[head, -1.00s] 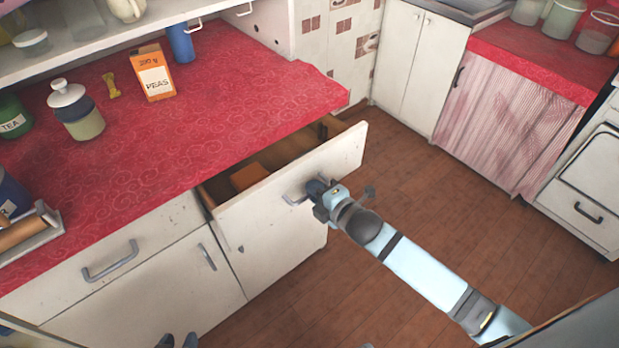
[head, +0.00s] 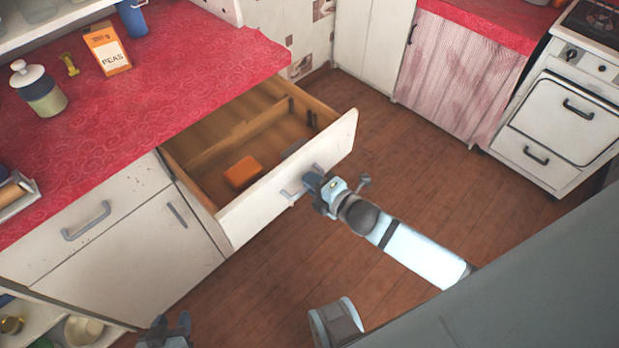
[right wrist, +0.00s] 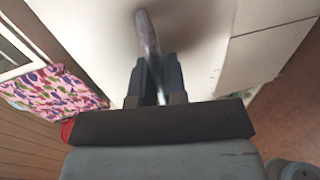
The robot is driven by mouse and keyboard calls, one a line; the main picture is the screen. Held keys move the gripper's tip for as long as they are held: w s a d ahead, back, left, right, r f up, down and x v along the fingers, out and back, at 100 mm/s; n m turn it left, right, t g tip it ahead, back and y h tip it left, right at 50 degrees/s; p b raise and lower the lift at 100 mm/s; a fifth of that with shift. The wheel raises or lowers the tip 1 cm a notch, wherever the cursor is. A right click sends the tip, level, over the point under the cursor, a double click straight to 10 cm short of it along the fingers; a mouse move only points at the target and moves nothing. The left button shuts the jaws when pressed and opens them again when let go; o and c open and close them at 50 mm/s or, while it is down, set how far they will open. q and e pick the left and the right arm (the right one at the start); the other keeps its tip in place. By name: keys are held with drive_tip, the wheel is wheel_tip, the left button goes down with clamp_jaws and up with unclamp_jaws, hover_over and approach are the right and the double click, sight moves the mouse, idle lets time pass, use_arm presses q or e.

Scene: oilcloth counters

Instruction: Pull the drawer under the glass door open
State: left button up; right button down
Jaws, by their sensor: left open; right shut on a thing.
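The white-fronted drawer (head: 245,213) under the red counter stands well open, showing its wooden inside. An orange block (head: 243,173) and a greyish thing, partly hidden by the front panel, lie in it. My right gripper (head: 313,181) is shut on the drawer's grey bar handle (head: 288,194). In the right wrist view the gripper's dark fingers (right wrist: 158,82) close around the handle (right wrist: 147,32). My left gripper (head: 170,328) is open and empty, low at the bottom edge of the head view, away from the drawer. No glass door is clearly visible.
The red counter (head: 170,75) holds a peas box (head: 107,50), a lidded jar (head: 38,90) and a blue cup. A closed drawer and cupboard door are at left. A white stove (head: 565,115) stands at right. The brown floor (head: 420,170) before the drawer is clear.

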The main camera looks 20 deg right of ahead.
drive_tip(key=c, duration=1.2)
unclamp_jaws()
drive_tip(key=v, duration=1.3)
drive_tip(key=shift+s, duration=0.4)
drive_tip(key=shift+d+r, duration=0.1)
drive_tip(key=s+a+f+m+g+h, duration=0.1)
drive_tip(key=s+a+f+m+g, duration=0.2)
drive_tip(key=m, duration=0.6)
drive_tip(key=a+f+m+g+h, duration=0.1)
drive_tip(key=a+f+m, duration=0.2)
drive_tip(key=f+m, duration=0.5)
wheel_tip(320, 180, up, 14)
drive_tip(key=m+p, duration=0.2)
drive_tip(key=p, duration=1)
drive_tip(key=shift+s+f, duration=0.15)
drive_tip(key=shift+s, duration=0.2)
